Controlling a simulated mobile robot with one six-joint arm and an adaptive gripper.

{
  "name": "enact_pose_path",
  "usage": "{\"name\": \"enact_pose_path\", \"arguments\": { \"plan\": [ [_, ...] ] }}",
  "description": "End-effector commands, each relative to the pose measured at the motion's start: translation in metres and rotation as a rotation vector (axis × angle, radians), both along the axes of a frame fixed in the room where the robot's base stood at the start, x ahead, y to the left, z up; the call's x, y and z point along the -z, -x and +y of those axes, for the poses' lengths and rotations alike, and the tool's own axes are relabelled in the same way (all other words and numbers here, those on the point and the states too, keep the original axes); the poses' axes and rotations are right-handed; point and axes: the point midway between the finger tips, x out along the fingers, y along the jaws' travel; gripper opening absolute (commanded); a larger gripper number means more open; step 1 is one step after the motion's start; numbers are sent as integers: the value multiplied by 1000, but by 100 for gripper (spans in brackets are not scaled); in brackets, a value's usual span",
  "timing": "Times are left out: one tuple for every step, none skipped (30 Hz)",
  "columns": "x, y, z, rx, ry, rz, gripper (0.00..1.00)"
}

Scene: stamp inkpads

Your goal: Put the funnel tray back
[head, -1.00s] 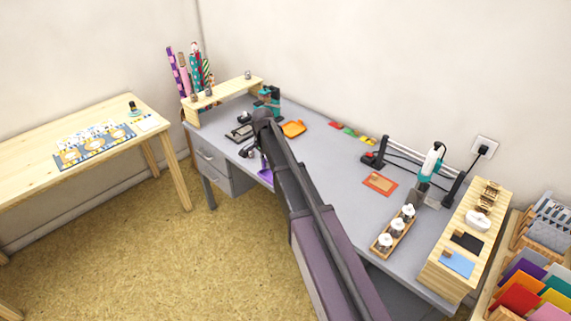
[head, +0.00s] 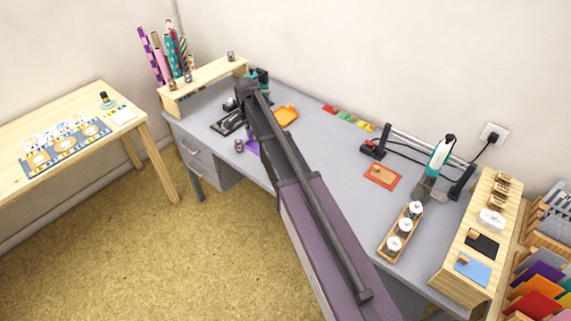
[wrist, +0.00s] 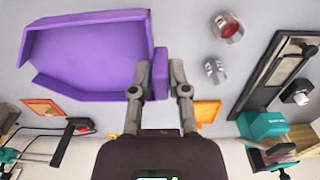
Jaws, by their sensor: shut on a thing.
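The purple funnel tray (wrist: 85,55) fills the upper left of the wrist view, its shallow inside empty. My gripper (wrist: 163,75) is shut on the small purple tab at the tray's right end. In the head view only a purple piece of the tray (head: 252,147) shows beside my arm, by the desk's front edge. My arm hides the gripper and the rest of the tray there. I cannot tell how high the tray is above the desk.
A glass jar with red contents (wrist: 229,28) and a small metallic item (wrist: 214,70) are right of the gripper. A black-framed device (wrist: 280,65) lies further right. An orange tray (head: 286,116) sits on the grey desk (head: 335,165). A wooden shelf (head: 205,82) stands at the back left.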

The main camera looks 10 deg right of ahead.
Motion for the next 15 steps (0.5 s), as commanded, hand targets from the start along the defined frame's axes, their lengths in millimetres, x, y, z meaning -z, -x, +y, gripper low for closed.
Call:
{"name": "enact_pose_path", "arguments": {
  "plan": [
    [0,0,1,-1,0,0,0],
    [0,0,1,-1,0,0,0],
    [0,0,1,-1,0,0,0],
    [0,0,1,-1,0,0,0],
    [0,0,1,-2,0,0,0],
    [0,0,1,-2,0,0,0],
    [0,0,1,-2,0,0,0],
    [0,0,1,-2,0,0,0],
    [0,0,1,-2,0,0,0],
    [0,0,1,-2,0,0,0],
    [1,1,1,-2,0,0,0],
    [1,2,1,-2,0,0,0],
    [3,4,0,-2,0,0,0],
    [4,6,-1,-2,0,0,0],
    [6,9,-2,-1,0,0,0]
  ]
}}
